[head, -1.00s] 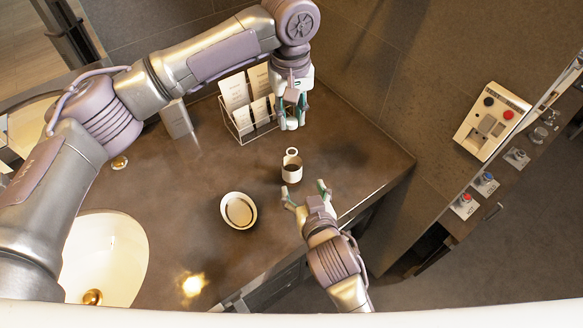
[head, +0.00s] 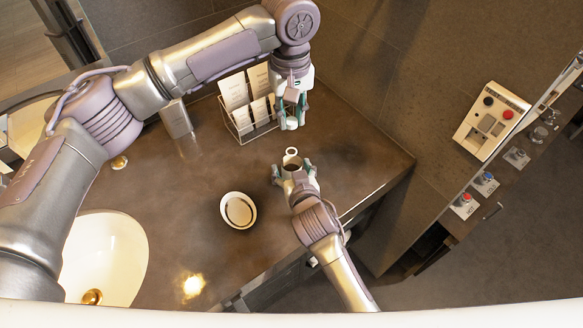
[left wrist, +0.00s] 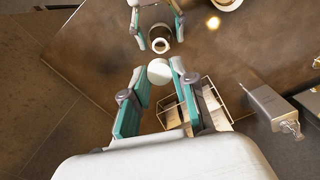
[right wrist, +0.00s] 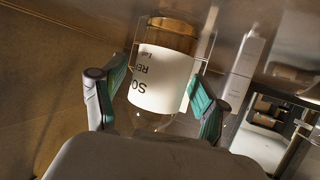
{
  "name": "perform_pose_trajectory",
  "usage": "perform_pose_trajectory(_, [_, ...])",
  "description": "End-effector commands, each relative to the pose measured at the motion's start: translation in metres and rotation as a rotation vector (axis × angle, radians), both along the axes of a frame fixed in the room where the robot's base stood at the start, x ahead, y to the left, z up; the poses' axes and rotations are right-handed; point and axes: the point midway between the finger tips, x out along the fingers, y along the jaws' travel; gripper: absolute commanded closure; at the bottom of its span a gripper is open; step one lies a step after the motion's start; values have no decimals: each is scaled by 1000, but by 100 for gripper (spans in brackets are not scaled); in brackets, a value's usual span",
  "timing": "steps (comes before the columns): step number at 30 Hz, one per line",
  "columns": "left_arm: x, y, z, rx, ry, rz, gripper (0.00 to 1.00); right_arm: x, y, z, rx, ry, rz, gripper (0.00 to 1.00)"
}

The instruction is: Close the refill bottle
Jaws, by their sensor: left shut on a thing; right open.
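The refill bottle (head: 291,152) stands on the dark counter, a clear bottle with a white label. Its label (right wrist: 160,78) fills the middle of the right wrist view. Its pale round rim shows in the head view. My right gripper (head: 292,172) is open, with one finger on each side of the bottle; contact cannot be told. My left gripper (head: 291,116) is shut on a small round white cap (head: 292,124), held apart from the bottle, farther back in the head view. The cap also shows in the left wrist view (left wrist: 159,71), below the bottle (left wrist: 160,40).
A wire rack with white cards (head: 240,118) stands close beside my left gripper. An oval dish (head: 238,224) lies left of my right gripper. A sink (head: 110,255) is at the front left. A grey box-like item (head: 176,119) stands behind. The counter's right edge is near.

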Motion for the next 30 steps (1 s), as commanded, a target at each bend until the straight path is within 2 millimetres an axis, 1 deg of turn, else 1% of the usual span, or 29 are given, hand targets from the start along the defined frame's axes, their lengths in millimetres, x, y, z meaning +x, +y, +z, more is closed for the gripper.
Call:
perform_pose_trajectory(1, [0, 0, 0, 0, 0, 0, 84, 8, 2, -3, -1, 0, -1, 27])
perform_pose_trajectory(3, [0, 0, 0, 0, 0, 0, 84, 16, 3, -6, -2, -1, 0, 27])
perform_pose_trajectory(7, [0, 0, 0, 0, 0, 0, 84, 24, 5, -11, -1, 1, -1, 27])
perform_pose_trajectory(11, [0, 0, 0, 0, 0, 0, 84, 28, 6, -12, 0, 0, 0, 27])
perform_pose_trajectory(18, [0, 0, 0, 0, 0, 0, 84, 28, 6, -12, 0, 0, 0, 27])
perform_pose_trajectory(20, [0, 0, 0, 0, 0, 0, 84, 28, 6, -12, 0, 0, 0, 35])
perform_pose_trajectory(30, [0, 0, 0, 0, 0, 0, 84, 28, 6, -12, 0, 0, 0, 92])
